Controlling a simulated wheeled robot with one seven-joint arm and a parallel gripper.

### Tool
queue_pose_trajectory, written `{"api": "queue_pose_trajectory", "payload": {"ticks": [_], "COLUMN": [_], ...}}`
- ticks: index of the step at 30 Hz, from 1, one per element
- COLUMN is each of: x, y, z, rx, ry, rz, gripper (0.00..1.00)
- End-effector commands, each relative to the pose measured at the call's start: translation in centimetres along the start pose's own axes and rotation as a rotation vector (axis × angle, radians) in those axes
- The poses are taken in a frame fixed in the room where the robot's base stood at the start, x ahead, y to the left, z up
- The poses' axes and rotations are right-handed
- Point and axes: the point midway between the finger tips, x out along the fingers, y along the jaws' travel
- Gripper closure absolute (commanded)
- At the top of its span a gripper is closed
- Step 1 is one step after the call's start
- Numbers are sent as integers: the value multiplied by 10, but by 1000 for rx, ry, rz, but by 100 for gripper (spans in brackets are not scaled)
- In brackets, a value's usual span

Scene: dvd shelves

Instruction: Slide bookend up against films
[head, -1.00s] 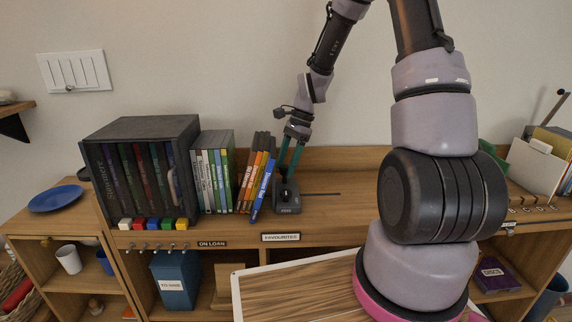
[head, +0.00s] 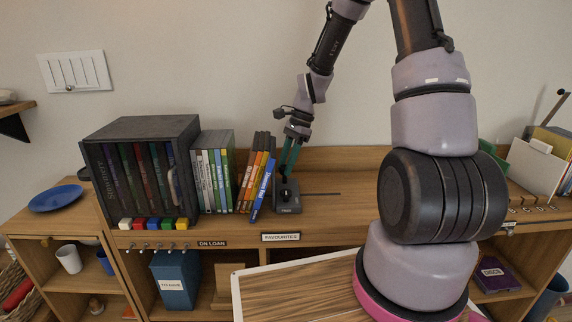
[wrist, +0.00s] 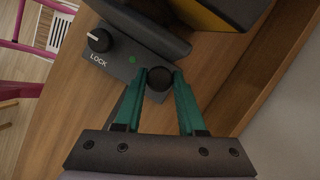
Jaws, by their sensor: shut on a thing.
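The dark grey bookend (head: 287,202) stands on the shelf top just right of the films (head: 256,180), several of which lean over to the right, the blue one nearest the bookend. The bookend's far side is partly hidden by my fingers in the head view.
A black case of films (head: 140,128) and coloured blocks (head: 152,224) stand left. A slot (head: 322,194) runs right from the bookend along clear shelf top. A FAVOURITES label (head: 281,237) is on the front edge. Card holders (head: 540,165) stand far right.

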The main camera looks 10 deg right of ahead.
Motion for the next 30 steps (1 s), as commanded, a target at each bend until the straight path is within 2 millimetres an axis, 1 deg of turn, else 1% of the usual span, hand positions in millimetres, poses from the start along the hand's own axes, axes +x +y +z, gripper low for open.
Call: {"api": "queue_pose_trajectory", "payload": {"ticks": [26,28,30], "x": [-1,0,3], "y": [0,-2,-5], "z": [0,2,9], "rx": [1,0,-3], "ry": [0,0,0], "rz": [-1,-1,0], "gripper": [100,100,100]}}
